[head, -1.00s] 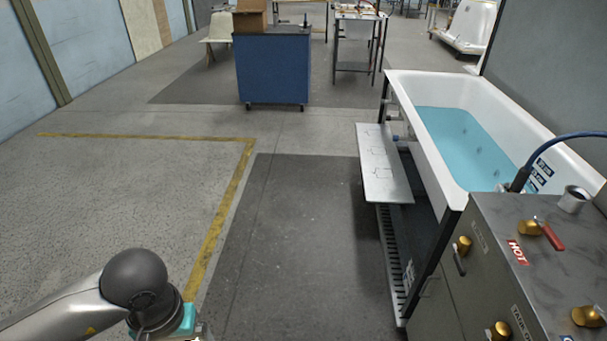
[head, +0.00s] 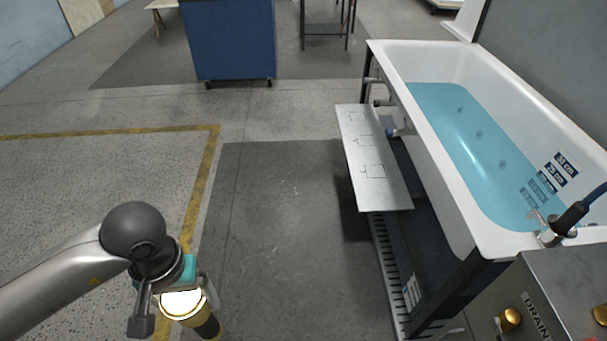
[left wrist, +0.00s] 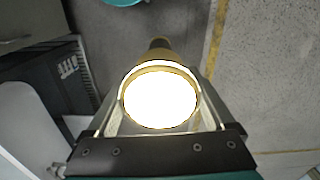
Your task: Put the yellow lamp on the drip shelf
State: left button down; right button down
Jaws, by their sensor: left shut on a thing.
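The yellow lamp (head: 186,305) has a bright glowing face and a dark lower body. My left gripper (head: 178,300) is shut on it, at the lower left of the head view, above the floor. In the left wrist view the lamp (left wrist: 160,66) sits between the two fingers of the gripper (left wrist: 160,110), its lit face toward the camera. The drip shelf (head: 372,165) is a flat pale metal plate with outlined marks, fixed along the left side of the bathtub. It looks empty. The lamp is apart from it, to its left. My right gripper is not in view.
The white bathtub (head: 440,150) with blue water stands at the right. A metal control cabinet (head: 560,290) with brass knobs is at the lower right. A slotted dark rail (head: 392,270) runs below the shelf. A blue cabinet (head: 230,40) stands farther back. The floor between is clear.

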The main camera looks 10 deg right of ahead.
aim_at(379, 197)
jog(key=i+j+z, duration=0.1)
jog(key=i, duration=0.5)
jog(key=i+j, duration=0.15)
jog(key=i, duration=0.5)
jog(key=i+z, duration=0.2)
jog(key=z, duration=0.2)
jog(key=i+j+z, duration=0.1)
jog(key=z, duration=0.25)
jog(key=i+j+z, duration=0.15)
jog(key=z, duration=0.25)
jog(key=i+j+z, duration=0.2)
jog(key=z, duration=0.15)
jog(key=i+j+z, duration=0.15)
jog(key=z, duration=0.35)
jog(key=i+j+z, duration=0.15)
jog(key=z, duration=0.35)
jog(key=j+z, duration=0.5)
jog(key=i+j+z, duration=0.15)
jog(key=j+z, duration=0.15)
jog(key=i+j+z, duration=0.1)
jog(key=j+z, duration=0.2)
